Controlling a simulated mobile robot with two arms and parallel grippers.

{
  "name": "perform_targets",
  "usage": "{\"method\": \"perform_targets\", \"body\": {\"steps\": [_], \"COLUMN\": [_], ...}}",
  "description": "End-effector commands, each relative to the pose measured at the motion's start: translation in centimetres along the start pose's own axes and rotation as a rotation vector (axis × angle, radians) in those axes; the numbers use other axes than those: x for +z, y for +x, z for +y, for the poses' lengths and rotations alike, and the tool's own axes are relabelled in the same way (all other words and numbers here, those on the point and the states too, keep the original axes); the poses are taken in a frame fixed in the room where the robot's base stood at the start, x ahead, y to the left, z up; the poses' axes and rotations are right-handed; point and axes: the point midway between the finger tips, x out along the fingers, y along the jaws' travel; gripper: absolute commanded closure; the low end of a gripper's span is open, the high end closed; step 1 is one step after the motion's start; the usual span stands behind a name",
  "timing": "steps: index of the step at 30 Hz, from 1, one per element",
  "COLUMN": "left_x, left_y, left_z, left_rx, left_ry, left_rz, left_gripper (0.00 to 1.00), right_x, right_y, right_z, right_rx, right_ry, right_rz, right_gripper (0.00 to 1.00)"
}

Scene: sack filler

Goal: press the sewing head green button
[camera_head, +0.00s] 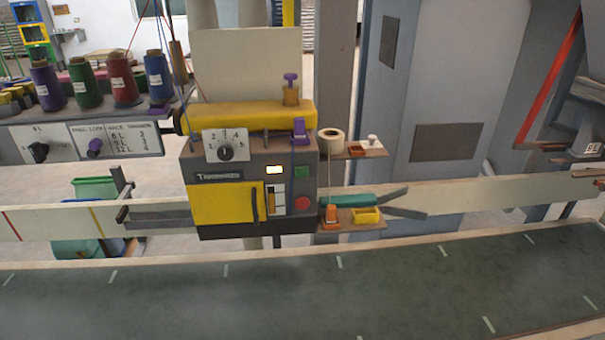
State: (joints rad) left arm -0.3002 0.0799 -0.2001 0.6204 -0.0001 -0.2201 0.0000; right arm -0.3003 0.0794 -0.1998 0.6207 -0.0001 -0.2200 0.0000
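The sewing head (228,178) is a grey box with a yellow top and a yellow front door, in the middle of the head view. Nothing covers the green button. Neither of my grippers is in view.
A dark green conveyor belt (290,290) with white marks runs across the front, clear of objects. Thread spools (122,80) stand on a panel at the left. A small shelf (352,226) with an orange item and a yellow tray sticks out right of the sewing head.

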Motion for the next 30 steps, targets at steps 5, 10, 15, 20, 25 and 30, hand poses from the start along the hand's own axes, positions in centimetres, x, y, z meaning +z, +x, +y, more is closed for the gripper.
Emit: {"method": "perform_targets", "body": {"steps": [5, 10, 15, 20, 25, 30], "left_x": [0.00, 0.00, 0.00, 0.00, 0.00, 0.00], "left_y": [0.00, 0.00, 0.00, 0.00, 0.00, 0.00], "left_z": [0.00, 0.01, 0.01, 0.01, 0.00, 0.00], "left_rx": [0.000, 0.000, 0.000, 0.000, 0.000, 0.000], "left_ry": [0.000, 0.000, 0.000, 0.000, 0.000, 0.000], "left_rz": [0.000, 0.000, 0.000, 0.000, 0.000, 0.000], "left_gripper": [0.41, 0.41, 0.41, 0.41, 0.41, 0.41], "right_x": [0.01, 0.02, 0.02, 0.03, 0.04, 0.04], "right_y": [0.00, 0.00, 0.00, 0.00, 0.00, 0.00], "right_z": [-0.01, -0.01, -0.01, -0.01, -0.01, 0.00], "right_rx": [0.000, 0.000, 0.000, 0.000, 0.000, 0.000], "right_ry": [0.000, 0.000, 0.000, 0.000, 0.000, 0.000], "right_rz": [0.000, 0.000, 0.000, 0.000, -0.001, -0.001], "right_gripper": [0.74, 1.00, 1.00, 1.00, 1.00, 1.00]}}
